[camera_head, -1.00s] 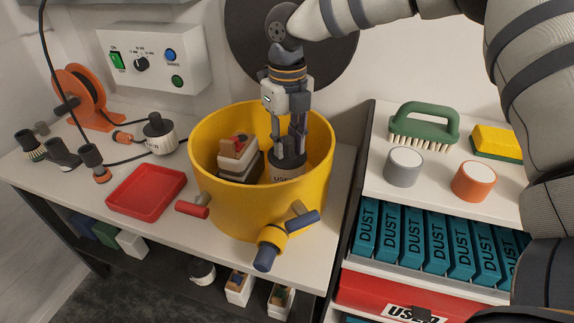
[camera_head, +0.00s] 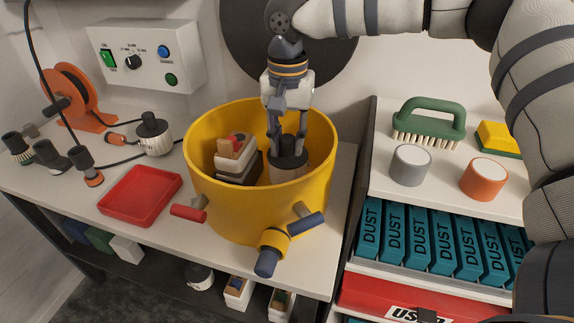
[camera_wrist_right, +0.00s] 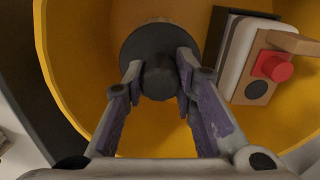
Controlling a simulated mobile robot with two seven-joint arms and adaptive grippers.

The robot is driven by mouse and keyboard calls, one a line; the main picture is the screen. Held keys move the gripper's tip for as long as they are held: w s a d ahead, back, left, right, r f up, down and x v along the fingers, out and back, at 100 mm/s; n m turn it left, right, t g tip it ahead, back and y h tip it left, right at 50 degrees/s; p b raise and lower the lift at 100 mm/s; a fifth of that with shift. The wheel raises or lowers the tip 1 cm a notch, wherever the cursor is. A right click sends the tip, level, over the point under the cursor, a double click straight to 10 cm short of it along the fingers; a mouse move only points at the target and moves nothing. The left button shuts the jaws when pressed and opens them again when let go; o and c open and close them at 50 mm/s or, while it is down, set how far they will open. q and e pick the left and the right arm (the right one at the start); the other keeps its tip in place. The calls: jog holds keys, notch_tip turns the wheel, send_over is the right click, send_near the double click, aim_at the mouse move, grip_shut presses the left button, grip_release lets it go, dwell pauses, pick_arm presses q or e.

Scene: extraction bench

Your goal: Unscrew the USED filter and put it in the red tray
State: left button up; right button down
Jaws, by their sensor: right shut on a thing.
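The filter (camera_head: 289,173) has a pale body and a dark top with a knob. It stands inside the yellow drum (camera_head: 262,212), right of the middle. My right gripper (camera_head: 287,148) reaches down into the drum from above and is shut on the knob. In the right wrist view the fingers (camera_wrist_right: 160,80) close on the dark knob of the round filter top (camera_wrist_right: 150,42). No label on the filter shows now. The drum's wall hides its base. The red tray (camera_head: 140,195) lies empty on the bench, left of the drum. My left gripper is not in view.
A block with a red button (camera_head: 237,160) sits in the drum beside the filter. Handles and a port stick out from the drum's front. A black-topped white canister (camera_head: 155,134), a cable and a reel (camera_head: 72,95) are behind the tray. A shelf unit stands right.

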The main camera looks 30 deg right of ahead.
jog(key=c, duration=1.3)
grip_release()
